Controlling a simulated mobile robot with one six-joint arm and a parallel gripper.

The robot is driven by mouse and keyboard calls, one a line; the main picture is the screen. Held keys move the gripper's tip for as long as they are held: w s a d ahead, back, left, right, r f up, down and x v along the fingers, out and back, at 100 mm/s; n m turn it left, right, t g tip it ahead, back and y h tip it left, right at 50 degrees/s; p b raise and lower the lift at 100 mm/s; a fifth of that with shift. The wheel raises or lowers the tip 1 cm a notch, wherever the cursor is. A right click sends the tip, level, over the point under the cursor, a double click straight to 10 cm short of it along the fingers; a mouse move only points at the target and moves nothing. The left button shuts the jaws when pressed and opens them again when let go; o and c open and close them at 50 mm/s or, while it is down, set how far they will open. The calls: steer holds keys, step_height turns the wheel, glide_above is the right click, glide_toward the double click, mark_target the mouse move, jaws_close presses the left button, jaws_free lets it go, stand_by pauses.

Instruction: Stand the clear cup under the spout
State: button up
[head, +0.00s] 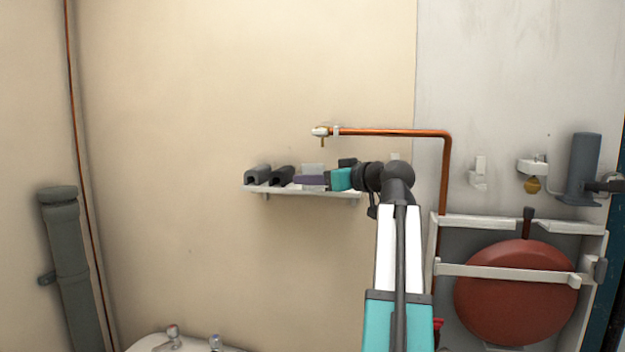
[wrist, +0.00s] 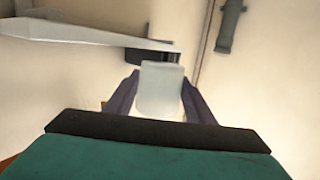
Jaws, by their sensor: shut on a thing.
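The clear cup (head: 313,168) shows pale and whitish above the shelf in the head view, low and slightly left of the spout. In the wrist view the cup (wrist: 160,88) sits between the two purple fingers of my gripper (wrist: 158,100). My gripper (head: 309,181) is shut on the cup and reaches in from the right along the shelf. The spout (head: 322,142) points down from the end of the copper pipe (head: 390,132). My fingers hide the cup's lower part in the head view, so I cannot tell whether it touches the shelf.
The white shelf (head: 290,190) carries dark grey blocks (head: 258,174) at its left end. The shelf also shows in the wrist view (wrist: 75,33). A grey pipe (head: 66,260) stands at the left. A red tank (head: 515,295) sits in a white frame at the right.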

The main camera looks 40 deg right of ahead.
steer(key=shift+w+d+f, duration=0.1)
steer(key=shift+w+d, duration=0.95)
steer(key=shift+d, duration=0.6)
steer(key=shift+w+d+r, duration=0.1)
steer(key=shift+w+d, duration=0.95)
steer(key=shift+d, duration=0.65)
steer(key=shift+w+d+f, duration=0.1)
steer(key=shift+w+d, duration=0.95)
steer(key=shift+d, duration=0.6)
steer(key=shift+f, duration=0.55)
steer(key=o, duration=1.3)
steer(key=shift+c, duration=0.2)
steer(key=shift+s, duration=0.2)
